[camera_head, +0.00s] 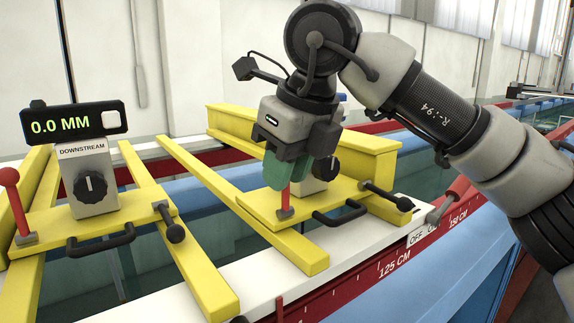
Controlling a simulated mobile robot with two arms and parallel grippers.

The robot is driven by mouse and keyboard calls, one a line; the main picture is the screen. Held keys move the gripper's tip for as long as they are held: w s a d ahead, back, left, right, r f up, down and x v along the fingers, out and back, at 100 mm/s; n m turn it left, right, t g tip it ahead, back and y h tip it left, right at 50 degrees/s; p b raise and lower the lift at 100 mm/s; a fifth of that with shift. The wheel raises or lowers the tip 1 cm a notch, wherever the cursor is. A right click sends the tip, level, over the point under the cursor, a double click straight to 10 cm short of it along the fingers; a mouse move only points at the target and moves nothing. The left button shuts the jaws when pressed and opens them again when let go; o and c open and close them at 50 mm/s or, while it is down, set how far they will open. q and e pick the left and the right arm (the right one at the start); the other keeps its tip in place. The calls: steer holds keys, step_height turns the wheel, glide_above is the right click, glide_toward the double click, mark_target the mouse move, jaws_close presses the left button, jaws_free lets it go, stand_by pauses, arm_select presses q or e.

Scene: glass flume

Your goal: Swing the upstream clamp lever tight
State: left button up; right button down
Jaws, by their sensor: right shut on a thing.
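My right gripper (287,172) has green fingers and comes down over the right-hand yellow carriage (345,207). It is shut on the top of an upright red lever (285,197) on that carriage, which I take to be the upstream clamp lever. The lever's red stem shows below the fingers, above a small grey base; its top is hidden. The carriage's label and display are hidden behind my gripper; part of its black dial (326,168) shows. My left gripper is not in view.
The left carriage, marked DOWNSTREAM (82,150), has a 0.0 MM display (75,123), a black dial and an upright red-knobbed lever (11,185). Black handles (340,215) project at the front. A red-handled switch (455,195) stands by OFF lettering on the white rail (190,300).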

steer(key=shift+r, duration=0.2)
steer(key=c, duration=1)
jaws_free()
steer(key=shift+f, duration=0.1)
steer(key=shift+o, duration=0.2)
steer(key=shift+r, duration=0.2)
steer(key=b+v, duration=0.2)
steer(key=v, duration=0.8)
steer(key=shift+r, duration=0.2)
steer(key=shift+s, duration=0.1)
